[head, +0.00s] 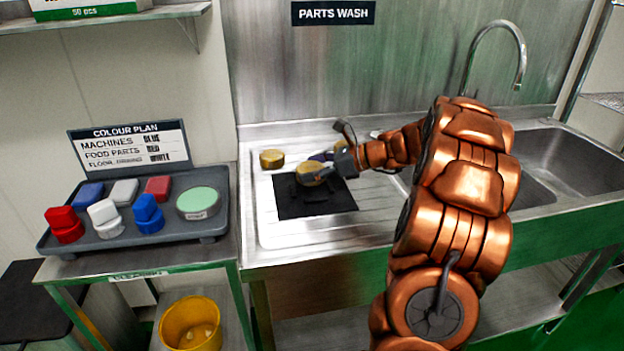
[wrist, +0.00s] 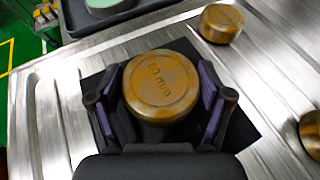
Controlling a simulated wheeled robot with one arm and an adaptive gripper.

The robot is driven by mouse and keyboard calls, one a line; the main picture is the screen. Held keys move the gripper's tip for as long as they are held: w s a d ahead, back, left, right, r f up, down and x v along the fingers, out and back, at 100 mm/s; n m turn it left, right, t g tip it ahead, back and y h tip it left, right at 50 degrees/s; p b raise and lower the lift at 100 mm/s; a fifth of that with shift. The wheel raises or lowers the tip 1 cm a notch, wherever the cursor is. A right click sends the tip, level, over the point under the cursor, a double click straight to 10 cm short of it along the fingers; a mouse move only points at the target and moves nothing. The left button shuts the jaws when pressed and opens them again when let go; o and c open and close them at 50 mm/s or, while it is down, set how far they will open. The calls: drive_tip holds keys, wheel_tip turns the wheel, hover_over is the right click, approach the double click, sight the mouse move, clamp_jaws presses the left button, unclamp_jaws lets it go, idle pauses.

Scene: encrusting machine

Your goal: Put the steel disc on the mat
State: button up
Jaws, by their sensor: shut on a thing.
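My gripper (head: 326,168) is shut on a brass-coloured disc (head: 309,174), its pads on either side of the rim. The disc looks brassy, not plainly steel. The black square mat (head: 290,203) lies on the drainboard beneath the gripper; its edge shows in the wrist view (wrist: 243,136). A dark shadow falls on the mat below the disc, which appears a little above it. The disc's underside is hidden.
Another brassy disc (head: 271,159) stands behind-left of the mat, and a third (head: 341,146) is partly hidden behind my gripper. A grey tray (head: 70,246) with coloured brushes and a green-topped tub (head: 199,202) is left. Sink basins lie right. A yellow bucket (head: 191,325) is below.

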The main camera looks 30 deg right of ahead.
drive_tip(key=shift+f, duration=1.65)
drive_tip(key=shift+f, duration=0.15)
drive_tip(key=o, duration=1.4)
drive_tip(key=shift+s, duration=0.1)
